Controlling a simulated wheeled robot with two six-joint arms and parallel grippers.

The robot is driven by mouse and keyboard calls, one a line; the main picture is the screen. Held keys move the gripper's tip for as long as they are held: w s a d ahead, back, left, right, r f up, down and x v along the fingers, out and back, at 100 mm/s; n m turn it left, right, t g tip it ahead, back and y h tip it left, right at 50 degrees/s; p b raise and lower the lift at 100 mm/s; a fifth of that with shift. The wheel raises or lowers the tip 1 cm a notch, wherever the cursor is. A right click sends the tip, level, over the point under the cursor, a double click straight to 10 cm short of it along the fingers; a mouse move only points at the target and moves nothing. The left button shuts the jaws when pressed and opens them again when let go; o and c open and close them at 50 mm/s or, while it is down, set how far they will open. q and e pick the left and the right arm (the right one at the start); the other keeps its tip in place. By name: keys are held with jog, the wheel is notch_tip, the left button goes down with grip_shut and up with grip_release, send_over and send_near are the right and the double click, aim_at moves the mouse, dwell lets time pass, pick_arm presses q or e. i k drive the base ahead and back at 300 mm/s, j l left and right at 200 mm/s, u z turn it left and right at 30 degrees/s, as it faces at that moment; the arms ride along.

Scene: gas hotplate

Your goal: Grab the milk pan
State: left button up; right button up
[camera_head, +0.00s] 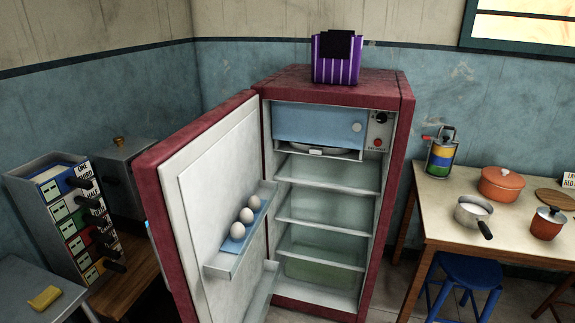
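A small light-grey pan (460,217) with a dark handle, which looks like the milk pan, stands upright on the wooden table at the right. Its handle points toward the front right. Neither of my grippers is in view, and nothing is touching the pan.
An orange lidded pot (501,184), a smaller red-brown pot (547,224) and a striped can (440,158) share the table (440,196). A blue stool (466,270) stands below it. The red fridge (398,150) is open, its door (205,205) swung out to the left.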

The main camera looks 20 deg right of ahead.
aim_at(477, 221)
jog(key=z, duration=1.85)
